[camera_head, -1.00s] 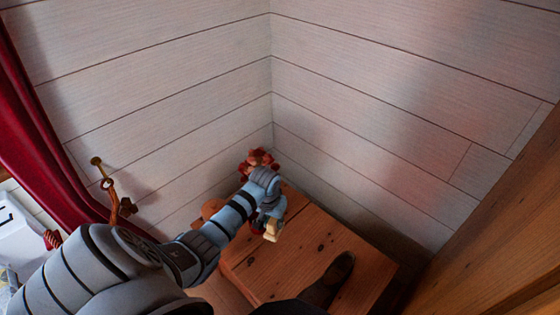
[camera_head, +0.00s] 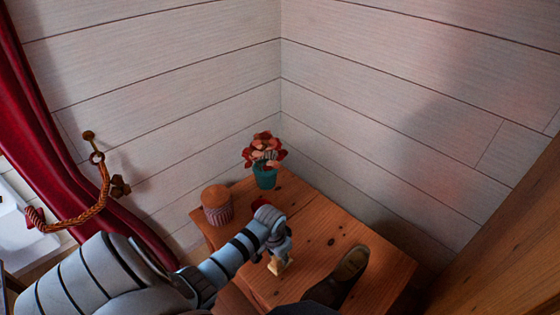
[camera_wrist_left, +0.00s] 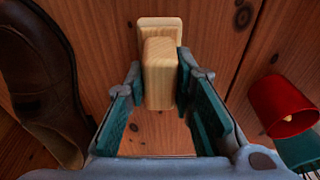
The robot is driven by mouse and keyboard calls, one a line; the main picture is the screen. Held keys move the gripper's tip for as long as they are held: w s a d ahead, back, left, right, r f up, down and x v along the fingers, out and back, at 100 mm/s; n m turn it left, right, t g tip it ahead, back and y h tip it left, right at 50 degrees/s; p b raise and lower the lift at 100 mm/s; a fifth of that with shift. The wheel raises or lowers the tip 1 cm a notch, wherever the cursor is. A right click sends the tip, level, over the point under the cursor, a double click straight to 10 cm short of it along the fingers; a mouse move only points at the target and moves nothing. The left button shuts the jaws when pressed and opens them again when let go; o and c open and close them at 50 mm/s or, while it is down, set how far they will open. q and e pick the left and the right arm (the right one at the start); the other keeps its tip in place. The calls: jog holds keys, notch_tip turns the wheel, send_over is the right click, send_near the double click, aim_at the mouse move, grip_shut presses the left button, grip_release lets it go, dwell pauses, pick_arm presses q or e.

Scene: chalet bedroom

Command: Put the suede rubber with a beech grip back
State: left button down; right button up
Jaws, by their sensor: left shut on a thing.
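The suede rubber with a beech grip (camera_wrist_left: 160,72) is a pale wooden block with a wider end, seen between my left gripper's teal pads in the left wrist view. In the head view it is a small pale piece (camera_head: 277,267) below the fingers. My left gripper (camera_head: 279,252) is shut on it, over the front part of the wooden table top (camera_head: 315,222). I cannot tell whether the rubber touches the wood. My right gripper is not in view.
A brown shoe (camera_head: 351,264) lies right of the gripper. A red cup (camera_wrist_left: 283,106) is close by, partly hidden in the head view. Behind stand a lidded ribbed pot (camera_head: 217,205) and a red-flowered plant (camera_head: 265,160). Free wood lies toward the back right.

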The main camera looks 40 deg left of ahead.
pick_arm(q)
jog(key=shift+f, duration=0.8)
jog(key=shift+r, duration=0.1)
jog(key=c, duration=1.8)
grip_release()
jog(key=o, duration=0.4)
jog(key=shift+o, duration=0.2)
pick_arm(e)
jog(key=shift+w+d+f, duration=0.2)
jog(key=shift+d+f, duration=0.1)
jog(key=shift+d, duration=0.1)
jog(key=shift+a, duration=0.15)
pick_arm(q)
jog(key=r+p, duration=0.2)
jog(key=r, duration=0.1)
jog(key=s+r+p, duration=0.1)
jog(key=r+p, duration=0.1)
jog(key=r, duration=0.2)
jog(key=r+p, duration=0.2)
jog(key=r, duration=0.2)
jog(key=shift+s+r, duration=0.25)
jog(key=shift+s, duration=0.1)
jog(key=shift+s+r, duration=0.1)
jog(key=shift+r, duration=0.2)
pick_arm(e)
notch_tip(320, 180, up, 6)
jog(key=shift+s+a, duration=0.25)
